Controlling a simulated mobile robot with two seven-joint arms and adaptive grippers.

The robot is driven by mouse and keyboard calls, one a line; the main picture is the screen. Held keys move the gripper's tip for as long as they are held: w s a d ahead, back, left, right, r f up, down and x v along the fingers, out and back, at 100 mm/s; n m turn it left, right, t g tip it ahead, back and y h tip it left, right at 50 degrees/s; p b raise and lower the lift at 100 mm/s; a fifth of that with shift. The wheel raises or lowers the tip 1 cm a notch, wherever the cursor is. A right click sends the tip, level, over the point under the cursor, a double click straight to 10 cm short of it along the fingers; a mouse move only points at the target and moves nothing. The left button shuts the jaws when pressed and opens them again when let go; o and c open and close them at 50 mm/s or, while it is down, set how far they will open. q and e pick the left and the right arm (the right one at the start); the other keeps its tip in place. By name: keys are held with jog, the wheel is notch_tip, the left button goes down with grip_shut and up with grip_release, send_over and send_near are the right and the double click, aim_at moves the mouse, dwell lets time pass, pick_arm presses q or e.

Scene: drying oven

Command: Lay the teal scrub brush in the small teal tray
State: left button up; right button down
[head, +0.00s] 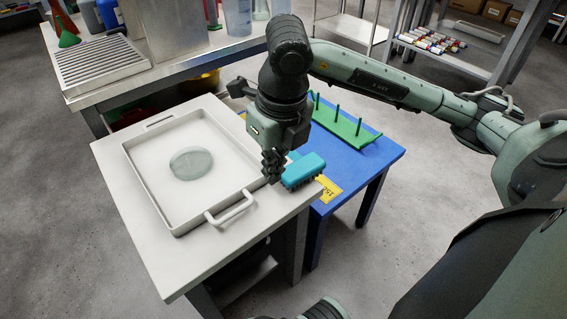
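The teal scrub brush (304,171) shows with its dark bristles facing down, overlapping the right edge of the white table and the blue table in the picture. My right gripper (272,167) points down, with its dark fingers at the brush's left end. It appears shut on the brush, though the fingers partly hide the grip. The brush seems held up, not resting on either table. I cannot make out a small teal tray; the gripper and arm hide part of the tables. My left gripper is not in view.
A large white tray (172,227) with a handle holds a pale round glass dish (191,163) on the white table (140,240). The blue table (378,154) bears a green pegged rack (346,127) and a yellow label (328,188). A metal bench stands behind.

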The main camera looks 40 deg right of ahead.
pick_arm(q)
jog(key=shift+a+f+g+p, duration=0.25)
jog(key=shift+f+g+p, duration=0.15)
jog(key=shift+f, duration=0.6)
pick_arm(e)
jog(key=s+a+r, duration=0.3)
jog(key=a, duration=0.1)
jog(key=shift+a+r, duration=0.15)
jog(key=shift+a, duration=0.15)
jog(key=c, duration=2.2)
grip_release()
jog(key=o, duration=1.7)
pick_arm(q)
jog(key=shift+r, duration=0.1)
pick_arm(e)
jog(key=shift+o, duration=0.2)
